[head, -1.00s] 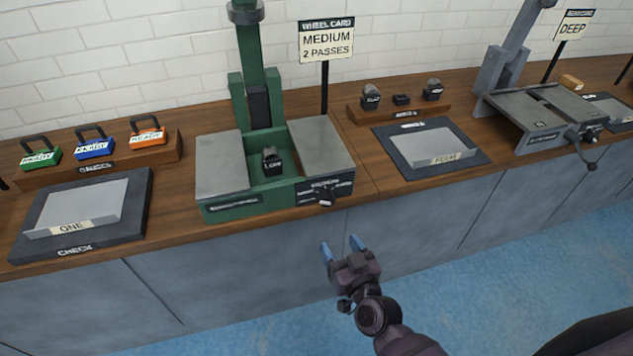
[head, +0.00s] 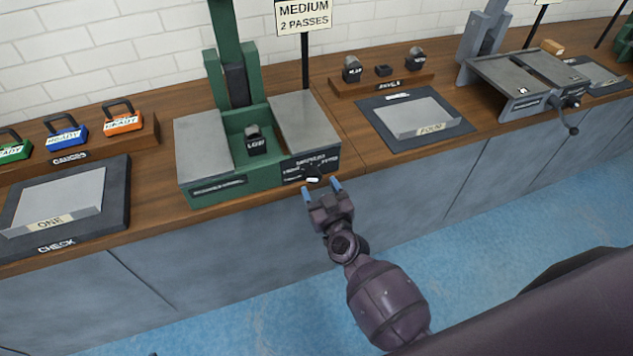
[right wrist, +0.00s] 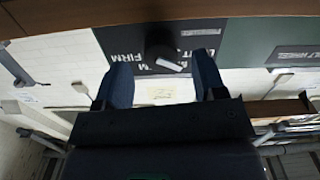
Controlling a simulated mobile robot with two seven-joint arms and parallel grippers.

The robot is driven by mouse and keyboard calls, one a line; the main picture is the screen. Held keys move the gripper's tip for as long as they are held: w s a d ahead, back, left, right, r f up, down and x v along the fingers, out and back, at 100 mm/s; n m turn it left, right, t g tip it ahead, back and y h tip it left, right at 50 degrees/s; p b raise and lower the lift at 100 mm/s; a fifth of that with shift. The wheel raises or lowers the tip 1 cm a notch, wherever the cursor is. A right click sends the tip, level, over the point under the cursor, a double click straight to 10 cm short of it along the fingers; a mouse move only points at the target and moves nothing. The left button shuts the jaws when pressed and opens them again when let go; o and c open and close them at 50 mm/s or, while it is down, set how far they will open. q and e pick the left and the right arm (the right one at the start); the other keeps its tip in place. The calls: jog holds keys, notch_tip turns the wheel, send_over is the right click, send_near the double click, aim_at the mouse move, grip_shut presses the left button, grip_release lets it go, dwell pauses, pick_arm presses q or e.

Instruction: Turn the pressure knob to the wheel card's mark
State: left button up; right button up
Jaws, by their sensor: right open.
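The pressure knob (head: 313,174) is black with a white pointer bar, on the dark front panel of the green machine (head: 215,190). In the right wrist view the knob (right wrist: 165,55) shows between my fingers, with "FIRM" and other partly hidden lettering around it. The wheel card (head: 303,15) stands behind the machine and reads "MEDIUM 2 PASSES"; its top is cut off. My right gripper (head: 321,188) is open and empty, its blue fingertips just in front of and below the knob. I cannot tell whether they touch the panel. My left gripper is not in view.
A block marked "LOW" (head: 255,140) sits in the machine's middle. Left are the "CHECK" tray (head: 119,200) and several coloured padlock-shaped gauges (head: 66,133). Right are the "FOUR" tray (head: 376,116) and a grey machine (head: 505,85). The floor in front is clear.

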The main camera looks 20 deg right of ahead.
jog(key=shift+w, duration=1.3)
jog(key=c, duration=0.9)
jog(key=m, duration=0.5)
jog(key=shift+a+m+p, duration=0.15)
jog(key=shift+m+p, duration=0.15)
jog(key=shift+m, duration=0.1)
jog(key=m, duration=0.6)
